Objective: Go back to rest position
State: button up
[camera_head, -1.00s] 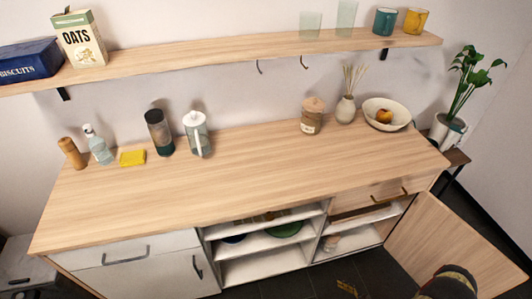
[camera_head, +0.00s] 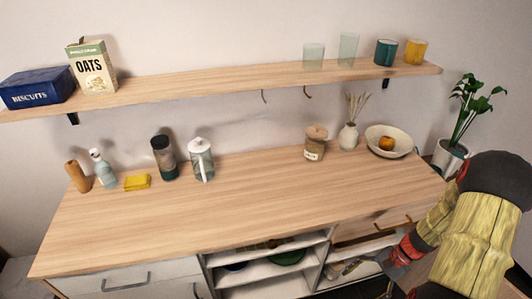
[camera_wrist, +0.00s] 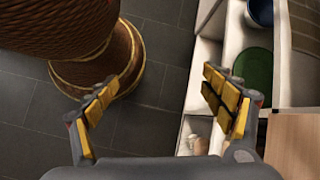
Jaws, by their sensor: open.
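My gripper (camera_wrist: 163,108) is open in the wrist view, with its yellow-padded fingers spread and nothing between them. Below it lies dark tiled floor, with the open cabinet shelves to the right. In the head view my arm covers the lower right, in front of the counter's right end, and the gripper end (camera_head: 398,255) shows near the lower shelves, its fingers hard to make out.
The wooden counter (camera_head: 230,215) has a clear middle. Jars and bottles stand along its back, with a bowl (camera_head: 402,143) at right. A wall shelf (camera_head: 220,80) runs above. A potted plant (camera_head: 451,152) stands behind my arm. A green dish (camera_wrist: 252,72) sits inside the cabinet.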

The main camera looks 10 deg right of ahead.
jog(key=s+a+r+n+t+h, duration=0.1)
jog(key=a+r+n, duration=0.3)
jog(key=r, duration=0.9)
jog(key=s+a+r+n+t+h+p, duration=0.1)
jog(key=s+a+r+n+t+h, duration=0.1)
jog(key=a+r, duration=0.6)
jog(key=s+a+r+n+t+h+p, duration=0.1)
jog(key=a+r+n, duration=0.6)
jog(key=r, duration=1.1)
jog(key=s+t+h, duration=0.1)
jog(key=t+h, duration=0.1)
jog(key=h, duration=0.1)
jog(key=shift+s+n+t+h, duration=0.2)
jog(key=shift+n+t+h, duration=0.1)
jog(key=shift+c, duration=0.9)
